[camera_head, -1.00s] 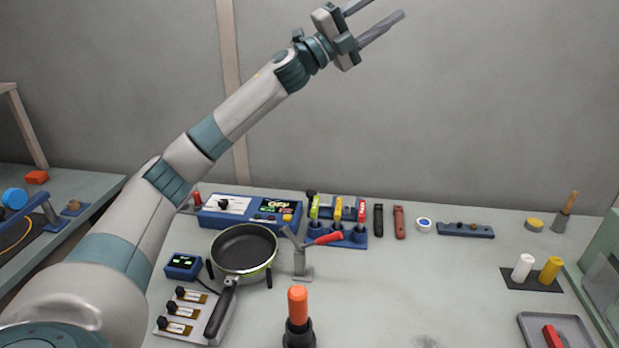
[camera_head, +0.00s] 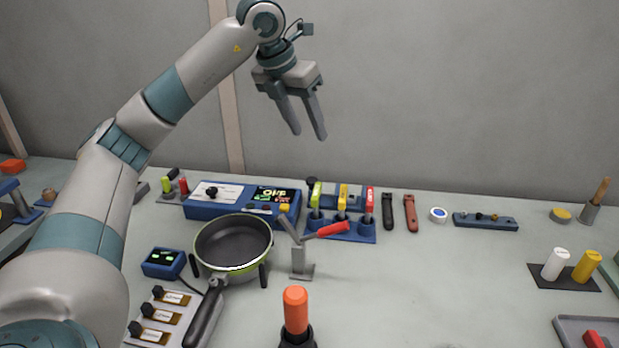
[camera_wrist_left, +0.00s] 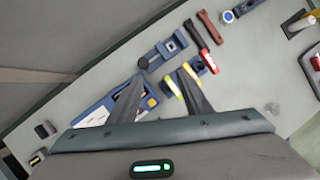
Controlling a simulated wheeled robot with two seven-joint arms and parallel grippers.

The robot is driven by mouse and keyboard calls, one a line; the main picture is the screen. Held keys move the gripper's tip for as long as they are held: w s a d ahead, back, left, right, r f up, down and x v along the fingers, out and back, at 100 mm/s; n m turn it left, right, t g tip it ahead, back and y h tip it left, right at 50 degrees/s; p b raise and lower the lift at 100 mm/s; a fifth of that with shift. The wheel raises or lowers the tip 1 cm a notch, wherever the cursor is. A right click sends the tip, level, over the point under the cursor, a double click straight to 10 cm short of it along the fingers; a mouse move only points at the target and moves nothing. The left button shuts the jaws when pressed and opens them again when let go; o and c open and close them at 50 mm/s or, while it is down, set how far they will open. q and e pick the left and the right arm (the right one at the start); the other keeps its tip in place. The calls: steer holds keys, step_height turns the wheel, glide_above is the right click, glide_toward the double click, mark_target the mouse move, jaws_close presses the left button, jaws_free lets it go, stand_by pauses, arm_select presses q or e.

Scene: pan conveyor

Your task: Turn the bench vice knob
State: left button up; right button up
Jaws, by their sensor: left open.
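A blue block with a dark knob, which looks like the bench vice (camera_head: 328,197), stands at the back of the table, behind a row of coloured-handled tools. Its dark knob (camera_head: 311,183) is at its left end, and the tools hide part of its body. In the left wrist view the vice (camera_wrist_left: 166,48) and the knob (camera_wrist_left: 143,63) lie beyond the fingers. My left gripper (camera_head: 308,134) is open and empty. It points down in the air above the back of the table, with its fingertips higher in the picture than the knob. My right gripper is not in view.
The tool rack (camera_head: 352,232) holds several upright tools in front of the vice. A blue panel box (camera_head: 235,208) is to the left. A pan (camera_head: 233,243), a red-handled clamp (camera_head: 301,262) and an orange-topped object (camera_head: 296,312) stand nearer. The table's middle right is clear.

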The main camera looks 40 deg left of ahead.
mark_target(311, 180)
arm_select(q)
steer(key=a, duration=0.1)
steer(key=a+y, duration=0.1)
steer(key=shift+s+a+n, duration=0.4)
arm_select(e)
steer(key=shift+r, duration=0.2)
arm_select(q)
steer(key=shift+f, duration=0.15)
steer(key=x, duration=1.6)
steer(key=shift+a+f, duration=0.1)
steer(key=shift+f, duration=0.3)
steer(key=shift+w+f+p, duration=0.15)
steer(key=shift+f+p, duration=0.05)
steer(key=shift+p, duration=0.1)
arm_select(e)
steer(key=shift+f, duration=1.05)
arm_select(q)
steer(key=shift+c, duration=0.4)
steer(key=c, duration=1)
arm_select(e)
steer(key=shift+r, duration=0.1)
